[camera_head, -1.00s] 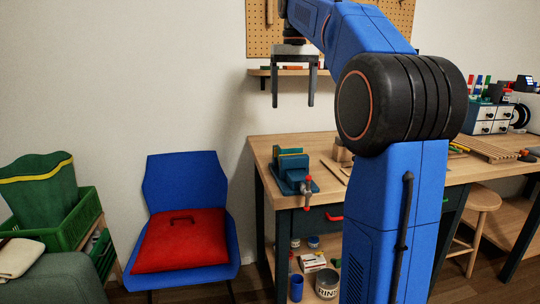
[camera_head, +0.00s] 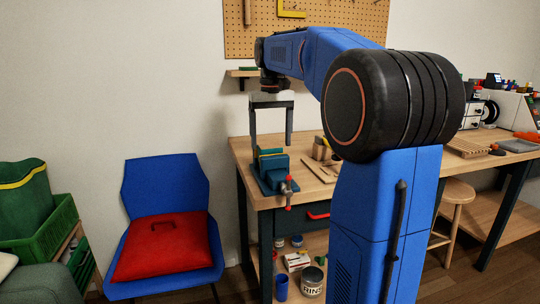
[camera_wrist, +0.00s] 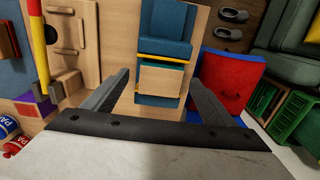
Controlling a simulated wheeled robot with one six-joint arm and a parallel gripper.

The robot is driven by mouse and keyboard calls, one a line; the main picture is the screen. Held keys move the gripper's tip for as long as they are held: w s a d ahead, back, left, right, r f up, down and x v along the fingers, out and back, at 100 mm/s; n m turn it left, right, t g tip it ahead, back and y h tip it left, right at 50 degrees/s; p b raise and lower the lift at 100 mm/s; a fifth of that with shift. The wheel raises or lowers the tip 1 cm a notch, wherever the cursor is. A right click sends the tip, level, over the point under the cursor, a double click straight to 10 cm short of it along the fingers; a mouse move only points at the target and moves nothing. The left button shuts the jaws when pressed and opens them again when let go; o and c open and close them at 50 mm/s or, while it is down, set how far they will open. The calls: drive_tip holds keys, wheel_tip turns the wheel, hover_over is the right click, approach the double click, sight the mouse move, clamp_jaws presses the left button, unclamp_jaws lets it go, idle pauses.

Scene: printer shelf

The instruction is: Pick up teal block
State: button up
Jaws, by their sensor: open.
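A teal vise-like body (camera_head: 272,172) stands at the left end of the wooden workbench, with a yellow strip at its top. In the wrist view its teal part (camera_wrist: 167,22) lies at top centre. Below it there are a thin yellow line, a green-teal strip and a tan block face (camera_wrist: 160,82). I cannot tell surely which teal part is a separate block. My gripper (camera_head: 271,143) points down with its fingers apart, just above the vise. In the wrist view my gripper (camera_wrist: 160,78) has its fingers either side of the tan face, and nothing is visibly held.
The workbench (camera_head: 325,190) holds small wooden items right of the vise. A small wall shelf (camera_head: 240,73) and a pegboard (camera_head: 330,22) are behind. A blue chair (camera_head: 165,185) with a red cushion (camera_head: 160,250) stands left. A red vise handle (camera_head: 288,190) juts forward.

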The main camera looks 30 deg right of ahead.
sight(270, 145)
drive_tip(key=shift+w+f, duration=0.2)
drive_tip(key=shift+f, duration=0.95)
drive_tip(key=shift+w+f, duration=0.15)
drive_tip(key=shift+f, duration=0.95)
drive_tip(key=c, duration=1.2)
